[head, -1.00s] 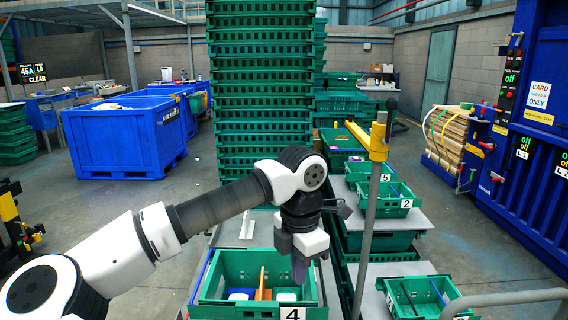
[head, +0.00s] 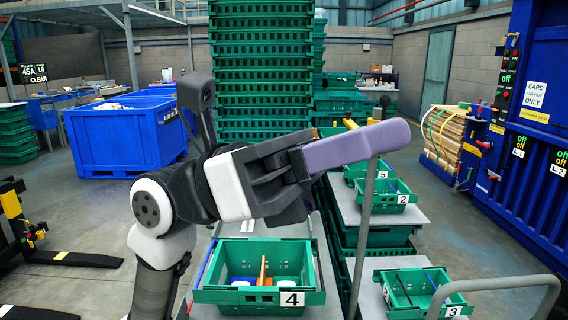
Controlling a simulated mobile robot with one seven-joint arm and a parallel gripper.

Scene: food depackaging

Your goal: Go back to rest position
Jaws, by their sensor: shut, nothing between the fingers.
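My gripper (head: 385,143) is raised in the middle of the head view and points right. Its long purple-grey fingers lie together, shut, with nothing seen between them. It is above and behind the green crate marked 4 (head: 215,296) in the picture, apart from it. My arm rises from the bottom left of that crate. My gripper hides part of the tall crate stack's base and the far end of the bench on the right.
A tall stack of green crates (head: 262,70) stands behind my gripper. Crates marked 5 (head: 357,172), 2 (head: 388,207) and 3 (head: 402,298) are at the right. A grey post (head: 366,225) rises beside them.

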